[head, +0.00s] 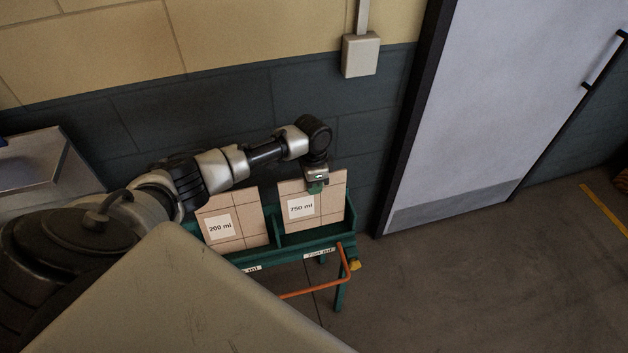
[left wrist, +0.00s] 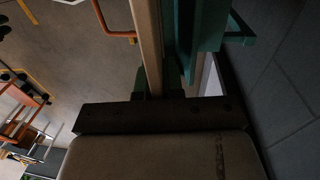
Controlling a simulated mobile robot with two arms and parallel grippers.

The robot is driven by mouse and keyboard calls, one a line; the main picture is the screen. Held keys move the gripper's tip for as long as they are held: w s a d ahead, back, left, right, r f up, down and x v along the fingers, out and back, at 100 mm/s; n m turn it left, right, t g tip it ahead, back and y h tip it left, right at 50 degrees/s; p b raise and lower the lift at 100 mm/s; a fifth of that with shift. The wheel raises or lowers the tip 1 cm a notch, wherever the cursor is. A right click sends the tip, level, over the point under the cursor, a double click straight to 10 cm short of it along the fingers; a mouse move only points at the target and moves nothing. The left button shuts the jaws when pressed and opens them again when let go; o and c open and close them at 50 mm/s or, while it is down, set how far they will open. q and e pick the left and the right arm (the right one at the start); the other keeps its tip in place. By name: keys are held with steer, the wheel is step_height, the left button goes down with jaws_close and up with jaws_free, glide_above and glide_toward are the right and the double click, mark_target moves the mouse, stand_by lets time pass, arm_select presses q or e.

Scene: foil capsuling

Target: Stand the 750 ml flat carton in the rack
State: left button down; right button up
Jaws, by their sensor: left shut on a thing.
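The 750 ml flat carton (head: 302,209) is a tan sheet with a white label. It stands nearly upright in the right bay of the green rack (head: 333,240), its lower edge hidden behind the front rail. I cannot tell if it rests on the bay's bottom. My left gripper (head: 316,187) is shut on its top edge. In the left wrist view the carton (left wrist: 147,45) shows edge-on beside the green rack (left wrist: 208,38). My right gripper is not in view.
A 200 ml flat carton (head: 237,226) stands in the rack's left bay. An orange rail (head: 347,262) juts from the rack's front. The wall is close behind; a grey door (head: 490,110) is at the right. Open floor (head: 450,290) lies right of the rack.

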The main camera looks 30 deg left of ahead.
arm_select(q)
steer(key=shift+f+b, duration=1.1)
steer(key=shift+f, duration=1.1)
steer(key=c, duration=1.2)
jaws_free()
steer(key=shift+o, duration=0.2)
steer(key=shift+r, duration=0.1)
